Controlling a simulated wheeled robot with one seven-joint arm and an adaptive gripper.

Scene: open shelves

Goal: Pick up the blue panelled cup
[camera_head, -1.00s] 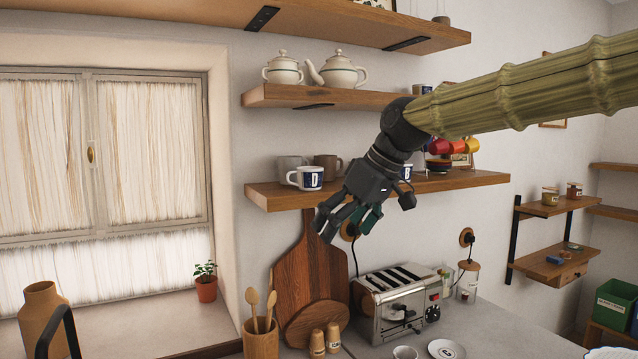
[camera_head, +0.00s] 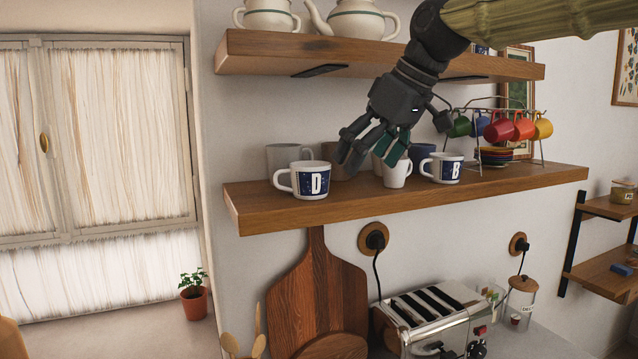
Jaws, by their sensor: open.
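A dark blue cup (camera_head: 422,153) stands toward the back of the middle shelf (camera_head: 400,199), partly hidden by the white cups in front; I cannot make out panels on it. Two white mugs carry dark blue panels: one lettered D (camera_head: 304,181) at the shelf's left and one lettered B (camera_head: 444,168) right of centre. A small white cup (camera_head: 396,175) stands between them. My gripper (camera_head: 385,150) is open and empty, its dark fingers pointing down at the shelf. In the picture it overlaps the back cups; its distance from them is unclear.
A grey mug (camera_head: 285,157) and a partly hidden brown mug (camera_head: 343,163) stand behind. A rack of coloured cups (camera_head: 501,128) is to the right. A toaster (camera_head: 436,316) stands below.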

